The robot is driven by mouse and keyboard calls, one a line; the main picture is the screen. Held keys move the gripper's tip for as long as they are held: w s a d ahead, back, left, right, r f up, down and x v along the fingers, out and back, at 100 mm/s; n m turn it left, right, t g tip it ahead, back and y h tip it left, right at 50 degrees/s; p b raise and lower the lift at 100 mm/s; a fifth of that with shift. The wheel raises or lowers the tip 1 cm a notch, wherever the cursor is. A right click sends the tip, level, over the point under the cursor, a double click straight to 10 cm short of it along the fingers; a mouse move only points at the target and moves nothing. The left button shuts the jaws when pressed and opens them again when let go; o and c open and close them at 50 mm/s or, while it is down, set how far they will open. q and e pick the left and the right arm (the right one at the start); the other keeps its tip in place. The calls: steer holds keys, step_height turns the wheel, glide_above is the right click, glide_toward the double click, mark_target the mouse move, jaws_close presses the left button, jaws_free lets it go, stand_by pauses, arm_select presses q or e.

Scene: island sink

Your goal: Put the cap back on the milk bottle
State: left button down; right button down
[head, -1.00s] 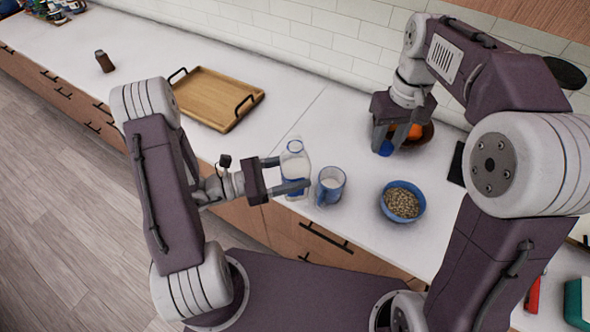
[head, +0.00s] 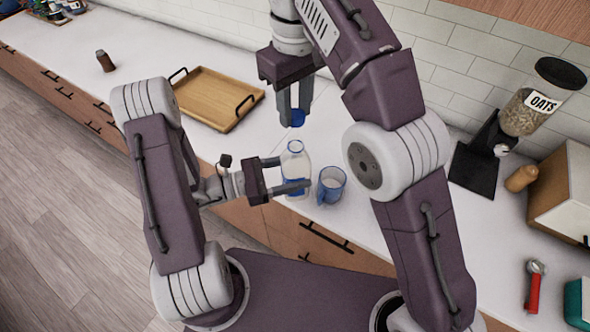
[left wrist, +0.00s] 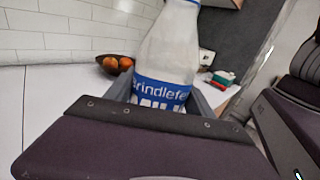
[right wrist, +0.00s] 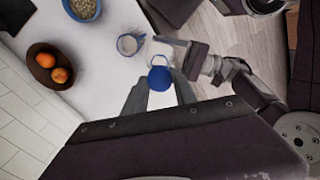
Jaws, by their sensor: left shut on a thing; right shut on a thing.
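The milk bottle (head: 295,160) stands upright on the white counter, its neck uncapped in the head view. My left gripper (head: 285,178) is shut on its body from the left. In the left wrist view the bottle (left wrist: 172,50) shows a blue and white label between the fingers. My right gripper (head: 297,112) points down and is shut on the blue cap (head: 298,118). The cap is above and slightly behind the bottle mouth, apart from it in the head view. In the right wrist view the cap (right wrist: 160,78) sits between the fingertips and overlaps the bottle.
A blue-patterned mug (head: 331,186) of milk stands close right of the bottle. A wooden tray (head: 215,98) lies to the left. A fruit bowl (right wrist: 52,66) and a bowl of grain (right wrist: 82,8) show in the right wrist view. The tiled wall (head: 440,70) bounds the back.

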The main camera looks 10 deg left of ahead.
mark_target(296, 140)
steer(key=shift+w, duration=0.15)
steer(key=shift+f, duration=2)
steer(key=shift+f, duration=0.9)
steer(key=shift+f, duration=0.55)
